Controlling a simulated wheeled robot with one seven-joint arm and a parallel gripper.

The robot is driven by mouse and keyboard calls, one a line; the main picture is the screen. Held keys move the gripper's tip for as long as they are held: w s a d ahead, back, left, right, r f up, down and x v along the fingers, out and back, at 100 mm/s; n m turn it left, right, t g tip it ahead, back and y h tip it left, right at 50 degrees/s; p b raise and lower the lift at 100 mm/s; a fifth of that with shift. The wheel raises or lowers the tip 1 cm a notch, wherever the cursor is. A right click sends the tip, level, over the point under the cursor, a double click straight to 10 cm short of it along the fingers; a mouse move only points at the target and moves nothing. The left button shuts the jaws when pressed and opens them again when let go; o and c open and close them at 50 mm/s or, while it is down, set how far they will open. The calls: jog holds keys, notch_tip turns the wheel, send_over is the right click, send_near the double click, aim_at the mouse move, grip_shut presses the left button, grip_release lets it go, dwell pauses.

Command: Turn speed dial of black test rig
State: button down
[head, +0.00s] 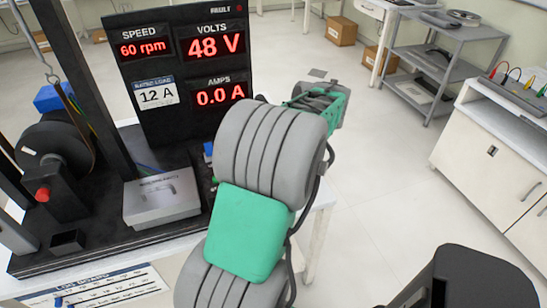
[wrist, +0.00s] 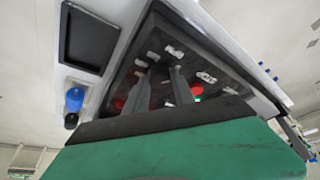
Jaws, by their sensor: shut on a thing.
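The black test rig (head: 180,50) stands at the left in the head view, its display reading 60 rpm, 48 V and 0.0 A. In the wrist view its dark control panel (wrist: 215,62) appears tilted, with white labels, one reading STOP, and red parts beside the fingers. My gripper (wrist: 161,76) has both fingers at this panel, shut on a small dark thing between them, which fits the speed dial. The dial is mostly hidden by the fingers and blends into the panel. In the head view my own arm hides the fingers and this panel.
A silver box (head: 160,200) sits on the rig's base, left of my arm. A printed log board (head: 115,288) lies in front. A blue knob (wrist: 75,98) shows in the wrist view. A grey shelf cart (head: 440,60) and white cabinet (head: 490,150) stand right, with clear floor between.

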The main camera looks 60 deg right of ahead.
jog(key=c, duration=1.1)
grip_release()
jog(key=p+v, duration=0.1)
jog(key=v, duration=0.6)
jog(key=shift+s+r, duration=0.25)
jog(key=shift+r, duration=0.1)
